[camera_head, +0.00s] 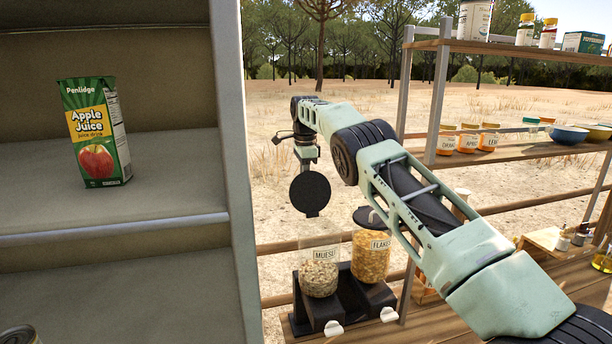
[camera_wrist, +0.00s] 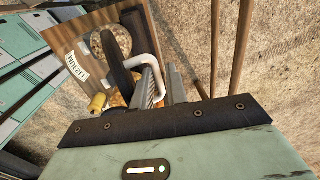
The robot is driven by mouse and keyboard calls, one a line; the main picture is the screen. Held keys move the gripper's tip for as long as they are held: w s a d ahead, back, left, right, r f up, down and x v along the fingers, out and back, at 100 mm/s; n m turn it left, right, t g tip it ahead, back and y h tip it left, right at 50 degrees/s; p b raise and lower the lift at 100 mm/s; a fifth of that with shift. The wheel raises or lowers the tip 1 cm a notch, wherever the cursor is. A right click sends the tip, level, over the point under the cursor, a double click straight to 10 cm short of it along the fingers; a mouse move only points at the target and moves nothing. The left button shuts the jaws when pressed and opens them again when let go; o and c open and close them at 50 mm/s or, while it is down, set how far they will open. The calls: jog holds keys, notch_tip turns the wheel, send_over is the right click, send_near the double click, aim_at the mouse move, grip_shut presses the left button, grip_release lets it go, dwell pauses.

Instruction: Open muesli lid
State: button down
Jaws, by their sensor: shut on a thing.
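The muesli dispenser (camera_head: 319,277) is a clear labelled jar of cereal on a black stand, in the middle of the head view. Its round black lid (camera_head: 310,192) is above the jar's open top, turned steeply up on its edge, with a visible gap between them. My gripper (camera_head: 307,160) is above the lid and shut on its handle. In the wrist view the pale bent handle (camera_wrist: 147,58) runs to my fingers (camera_wrist: 162,92), beside the dark lid edge (camera_wrist: 116,62). The exact finger contact is partly hidden.
The flakes dispenser (camera_head: 370,256) stands right beside the muesli, with its black lid (camera_head: 368,217) on top. A shelf unit with an apple juice carton (camera_head: 95,132) fills the left. Wooden shelves (camera_head: 520,152) with jars and bowls are at right.

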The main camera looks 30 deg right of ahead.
jog(key=shift+w+d+f, duration=0.15)
jog(key=shift+w+f, duration=0.25)
jog(key=shift+f, duration=0.25)
jog(key=c, duration=1.6)
grip_release()
jog(key=shift+o, duration=0.4)
jog(key=shift+w+d+f, duration=0.1)
jog(key=shift+w+f, duration=0.2)
jog(key=shift+w, duration=0.05)
jog(key=shift+r, duration=0.3)
